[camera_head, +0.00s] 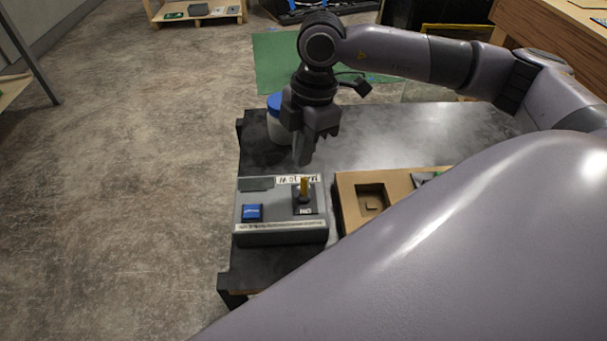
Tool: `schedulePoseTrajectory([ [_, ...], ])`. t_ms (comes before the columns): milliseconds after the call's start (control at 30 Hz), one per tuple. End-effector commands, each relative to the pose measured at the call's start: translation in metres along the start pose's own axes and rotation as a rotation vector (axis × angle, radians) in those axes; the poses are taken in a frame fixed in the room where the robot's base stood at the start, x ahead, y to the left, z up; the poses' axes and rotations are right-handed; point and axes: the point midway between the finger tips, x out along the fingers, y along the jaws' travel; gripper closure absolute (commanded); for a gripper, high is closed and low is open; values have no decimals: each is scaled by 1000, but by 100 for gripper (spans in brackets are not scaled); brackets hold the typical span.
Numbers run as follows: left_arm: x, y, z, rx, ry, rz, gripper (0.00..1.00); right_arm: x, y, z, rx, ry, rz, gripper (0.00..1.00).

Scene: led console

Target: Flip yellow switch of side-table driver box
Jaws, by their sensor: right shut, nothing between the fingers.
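The driver box (282,233) is a grey box at the left front of the dark side table (262,264). The yellow switch (304,187) stands up from a dark plate on the right part of the box's top. A blue button (252,212) is on the left part of the top. My right gripper (303,158) points down just behind and above the box, a little short of the switch and apart from it in the picture. Its fingers are together and empty. My left gripper is not in view.
A tan tray (347,203) with square recesses stands right of the box. A white container with a blue lid (274,104) stands behind my right gripper. A large pale arm link of mine hides the table's right front. The floor at left is clear.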

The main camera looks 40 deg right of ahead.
Motion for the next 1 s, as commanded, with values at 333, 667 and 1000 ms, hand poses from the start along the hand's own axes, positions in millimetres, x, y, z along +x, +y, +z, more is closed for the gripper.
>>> schedulePoseTrajectory([
  [333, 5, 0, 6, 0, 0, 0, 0, 10, 0, 2, 0, 0, 0, 100],
  [667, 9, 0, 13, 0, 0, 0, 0, 20, 0, 3, 0, 0, 0, 100],
  [1000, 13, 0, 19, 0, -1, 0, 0, 30, 0, 4, 0, 1, -1, 100],
])
